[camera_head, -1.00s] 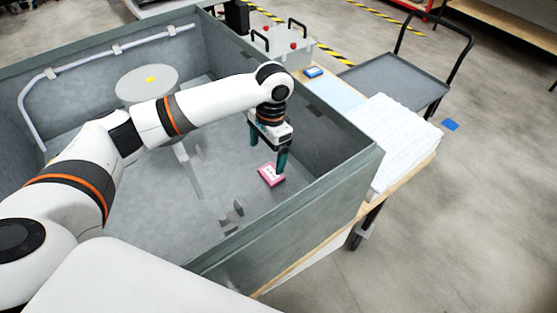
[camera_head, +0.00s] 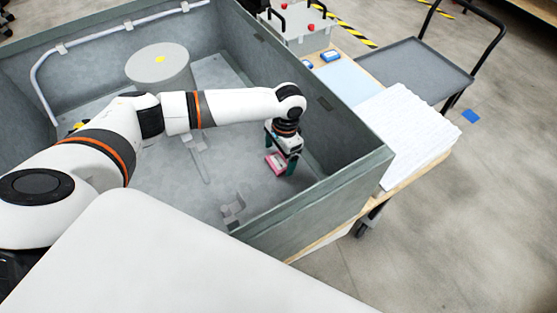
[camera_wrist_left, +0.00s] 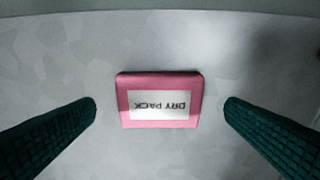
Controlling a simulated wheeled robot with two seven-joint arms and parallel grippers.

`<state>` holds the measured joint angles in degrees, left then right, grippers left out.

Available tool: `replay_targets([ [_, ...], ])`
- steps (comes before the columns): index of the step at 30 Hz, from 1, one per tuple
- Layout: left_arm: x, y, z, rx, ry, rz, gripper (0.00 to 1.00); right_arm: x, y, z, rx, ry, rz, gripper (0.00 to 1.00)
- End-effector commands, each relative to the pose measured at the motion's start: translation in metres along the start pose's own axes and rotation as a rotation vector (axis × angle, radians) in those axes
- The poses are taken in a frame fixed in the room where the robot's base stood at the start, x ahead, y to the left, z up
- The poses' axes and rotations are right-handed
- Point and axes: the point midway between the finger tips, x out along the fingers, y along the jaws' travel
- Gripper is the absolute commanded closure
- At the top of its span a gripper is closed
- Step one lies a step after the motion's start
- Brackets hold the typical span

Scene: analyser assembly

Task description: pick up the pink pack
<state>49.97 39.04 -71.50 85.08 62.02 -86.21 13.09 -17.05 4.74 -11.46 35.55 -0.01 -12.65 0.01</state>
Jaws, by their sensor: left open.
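The pink pack (camera_head: 275,163) lies flat on the floor of the large grey bin, near its right wall. In the left wrist view the pink pack (camera_wrist_left: 160,99) has a white label reading "DRY PACK", upside down. My left gripper (camera_head: 281,162) is inside the bin, pointing down over the pack. Its two dark green fingers are open, one on each side of the pack in the left wrist view (camera_wrist_left: 160,115), with clear gaps and no contact visible. The head view shows the pack partly behind the gripper. My right gripper is not in view.
The grey bin's wall (camera_head: 320,195) rises close to the right of my left gripper. A white stack (camera_head: 405,130) and blue item (camera_head: 331,56) are outside.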

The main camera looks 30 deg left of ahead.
Motion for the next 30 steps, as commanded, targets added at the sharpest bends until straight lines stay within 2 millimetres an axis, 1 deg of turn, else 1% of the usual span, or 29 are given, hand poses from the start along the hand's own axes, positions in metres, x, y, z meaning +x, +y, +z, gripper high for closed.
replay_targets([
  [3,0.014,0.000,0.000,0.000,0.001,0.001,0.06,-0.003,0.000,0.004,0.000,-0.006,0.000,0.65],
  [5,0.018,0.000,0.000,0.001,0.000,0.001,0.06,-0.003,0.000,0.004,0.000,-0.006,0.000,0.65],
  [12,0.020,0.000,0.000,0.001,-0.001,0.001,0.06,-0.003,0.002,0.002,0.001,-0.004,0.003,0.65],
  [14,0.020,0.000,0.000,0.001,-0.001,0.001,0.15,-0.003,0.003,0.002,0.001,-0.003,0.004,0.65],
  [21,0.020,0.000,0.000,0.000,-0.001,0.001,0.54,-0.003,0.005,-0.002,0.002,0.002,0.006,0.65],
  [22,0.019,0.000,0.000,0.000,-0.001,0.001,0.55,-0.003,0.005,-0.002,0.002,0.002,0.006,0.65],
  [27,0.019,0.000,0.000,0.000,-0.001,0.001,0.55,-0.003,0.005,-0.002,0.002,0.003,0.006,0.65],
  [30,0.015,0.000,0.000,0.000,-0.003,0.000,0.55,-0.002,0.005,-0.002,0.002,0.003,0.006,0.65],
])
